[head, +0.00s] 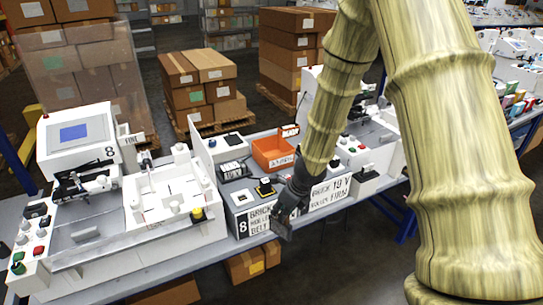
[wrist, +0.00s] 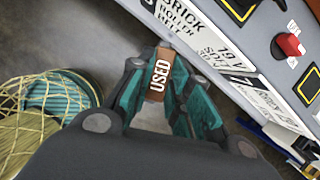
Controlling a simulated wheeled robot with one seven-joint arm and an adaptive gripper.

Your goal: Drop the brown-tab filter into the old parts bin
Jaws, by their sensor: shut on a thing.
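My gripper (wrist: 160,100) is shut on the brown-tab filter (wrist: 158,76), whose brown tab carries the word USED. The tab sticks up between the teal finger pads; the rest of the filter is largely hidden by the fingers. In the head view my gripper (head: 283,222) hangs in front of the bench's front edge, and the filter cannot be made out there. A round netted container (wrist: 50,105) with teal ribbed sides stands left of my gripper in the wrist view, apart from it. No old-parts label is readable, so I cannot tell whether it is the bin.
An orange open box (head: 272,152) stands on the bench behind my gripper. A white plotter machine (head: 78,140) with a blue screen is at the left. Labelled panels (head: 325,190) line the bench front. Cartons (head: 200,85) are stacked behind. The floor before the bench is largely clear.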

